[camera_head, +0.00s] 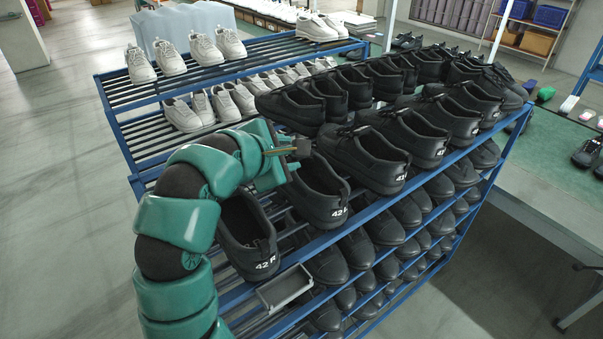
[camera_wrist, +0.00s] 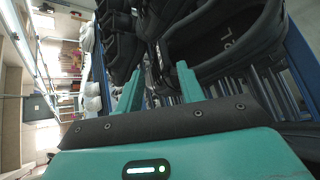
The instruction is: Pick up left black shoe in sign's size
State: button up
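Black shoes stand in rows on the blue rack in the head view. In the wrist view, a black shoe (camera_wrist: 225,45) with an "L" inside lies beside and beyond the right finger. I cannot tell whether the finger touches it. In the head view my arm hides part of the rack and nearby shoes. No size sign is readable.
A grey tray-like holder (camera_head: 283,288) sits at the rack's near edge. White shoes (camera_head: 187,54) stand on the rack's far left part. More black shoes (camera_head: 384,228) fill the lower shelf. Open floor (camera_head: 60,200) lies left; a green-topped table (camera_head: 560,150) stands right.

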jog(key=shift+x, duration=0.85)
jog(key=p+x, duration=0.4)
jog(key=shift+d+p, duration=0.25)
jog(key=shift+p, duration=0.15)
jog(key=shift+w+d+f, duration=0.15)
jog(key=shift+w+f, duration=0.2)
jog(key=shift+f, duration=0.05)
grip_shut()
